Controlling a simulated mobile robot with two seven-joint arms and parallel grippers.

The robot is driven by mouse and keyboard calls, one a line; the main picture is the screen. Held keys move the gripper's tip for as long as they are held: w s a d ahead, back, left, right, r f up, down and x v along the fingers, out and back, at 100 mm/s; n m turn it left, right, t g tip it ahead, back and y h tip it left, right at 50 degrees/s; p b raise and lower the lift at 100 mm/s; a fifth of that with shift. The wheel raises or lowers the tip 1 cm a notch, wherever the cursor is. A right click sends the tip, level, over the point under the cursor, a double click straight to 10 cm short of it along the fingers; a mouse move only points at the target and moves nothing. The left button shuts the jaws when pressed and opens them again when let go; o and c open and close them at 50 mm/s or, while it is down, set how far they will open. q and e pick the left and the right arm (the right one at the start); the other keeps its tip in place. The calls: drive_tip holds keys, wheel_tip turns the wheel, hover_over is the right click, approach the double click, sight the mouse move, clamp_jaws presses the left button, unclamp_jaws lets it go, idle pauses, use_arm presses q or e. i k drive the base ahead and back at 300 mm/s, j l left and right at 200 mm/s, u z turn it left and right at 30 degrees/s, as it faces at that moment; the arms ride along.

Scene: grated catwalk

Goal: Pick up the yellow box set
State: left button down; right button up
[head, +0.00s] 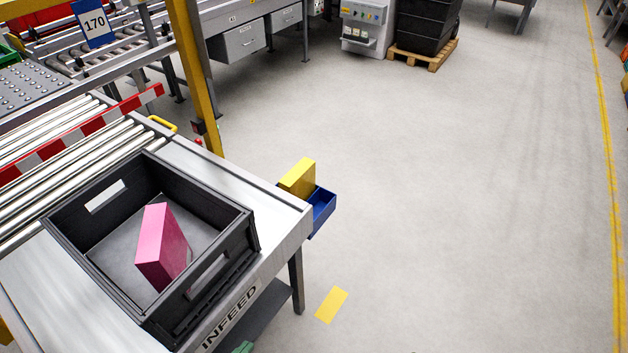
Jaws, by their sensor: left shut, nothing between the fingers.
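A yellow box (298,177) stands upright at the far right corner of the infeed conveyor's end. It is at the blue bin (322,208), which is fixed beside the conveyor edge. The box's lower part is hidden, so I cannot tell whether it rests inside the bin. I cannot make out either of my grippers in the head view, and nothing is seen touching the yellow box.
A dark grey crate (247,240) on the conveyor holds a tilted pink box (163,245). A yellow post (196,80) rises behind the conveyor. A yellow floor mark (331,305) lies near the conveyor leg. The grey floor to the right is clear.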

sight(300, 182)
drive_tip(key=i+l, duration=0.7)
drive_tip(key=l, duration=0.15)
drive_tip(key=i+l, duration=0.7)
drive_tip(key=i+l+u, duration=0.15)
drive_tip(key=l, duration=0.15)
drive_tip(key=i+l+u, duration=0.25)
drive_tip(key=l, duration=0.35)
drive_tip(key=u, duration=2.7)
drive_tip(key=l, duration=0.1)
